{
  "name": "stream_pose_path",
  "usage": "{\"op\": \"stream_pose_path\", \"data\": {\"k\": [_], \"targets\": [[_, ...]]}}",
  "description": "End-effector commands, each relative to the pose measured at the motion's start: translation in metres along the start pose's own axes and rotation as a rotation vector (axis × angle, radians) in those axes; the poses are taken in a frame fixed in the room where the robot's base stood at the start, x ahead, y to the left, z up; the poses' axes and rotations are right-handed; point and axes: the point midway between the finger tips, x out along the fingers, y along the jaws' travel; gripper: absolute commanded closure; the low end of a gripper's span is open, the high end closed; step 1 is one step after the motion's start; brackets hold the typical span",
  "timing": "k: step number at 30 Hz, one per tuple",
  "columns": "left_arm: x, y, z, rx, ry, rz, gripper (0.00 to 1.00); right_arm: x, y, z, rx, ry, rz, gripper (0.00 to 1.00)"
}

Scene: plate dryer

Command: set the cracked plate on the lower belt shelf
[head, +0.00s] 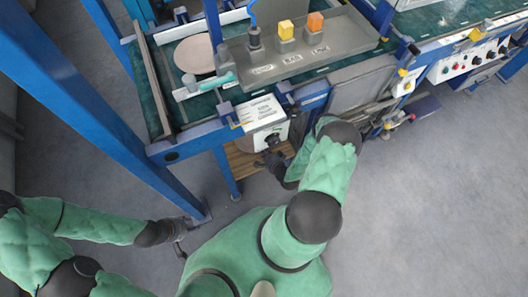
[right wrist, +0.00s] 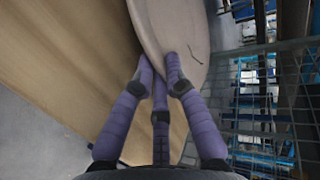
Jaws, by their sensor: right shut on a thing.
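The cracked plate (right wrist: 178,30) is pale and round, with a thin dark crack line near my fingers in the right wrist view. My right gripper (right wrist: 160,85) is shut on its edge, with purple fingers on both sides. The lower belt shelf (right wrist: 60,60) looks like a wooden surface beside and behind the plate; whether they touch I cannot tell. In the head view the shelf (head: 238,162) shows under the machine, and my right gripper (head: 274,160) reaches in there, mostly hidden. My left gripper (head: 181,242) hangs low over the floor, away from the plate, its jaws unclear.
Another pale plate (head: 196,54) lies on the green upper belt (head: 150,90). A grey control panel (head: 300,55) with yellow and orange buttons stands above. A blue post (head: 90,110) crosses the left side. A wire mesh (right wrist: 260,100) is right of the plate. The floor at right is clear.

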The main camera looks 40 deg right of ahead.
Motion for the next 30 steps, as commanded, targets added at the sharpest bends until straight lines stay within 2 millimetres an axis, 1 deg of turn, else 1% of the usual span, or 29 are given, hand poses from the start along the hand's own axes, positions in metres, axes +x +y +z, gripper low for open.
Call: {"op": "stream_pose_path", "data": {"k": [6,7,8,9,10,21,23,26,30], "targets": [[-0.001,0.001,0.0,0.0,0.001,0.0,0.6,0.0,-0.001,0.0,-0.001,0.001,-0.002,1.0],[-0.001,0.001,0.0,0.0,0.001,0.0,0.6,0.0,0.001,0.0,0.0,0.0,0.001,0.83],[-0.001,0.001,0.0,0.0,0.001,0.0,0.6,0.0,0.0,0.0,0.0,0.0,0.0,0.75],[-0.001,0.001,0.0,0.0,0.001,0.0,0.6,0.0,0.0,0.0,0.0,0.0,0.0,0.64],[-0.001,0.001,0.0,0.0,0.001,0.0,0.6,0.0,0.0,0.0,0.0,0.0,0.0,0.62],[-0.001,0.0,0.0,0.0,0.001,0.0,0.6,-0.001,-0.002,0.0,0.0,0.0,0.0,0.62],[-0.004,0.001,0.0,0.0,0.001,0.0,0.6,-0.006,-0.001,0.0,0.002,0.001,0.002,0.62],[-0.009,0.003,0.0,0.0,0.001,0.0,0.6,-0.02,-0.002,-0.001,0.002,0.003,0.003,0.62],[-0.019,0.007,0.001,0.0,0.001,0.0,0.6,-0.048,-0.002,-0.002,0.003,0.005,0.005,0.62]]}}
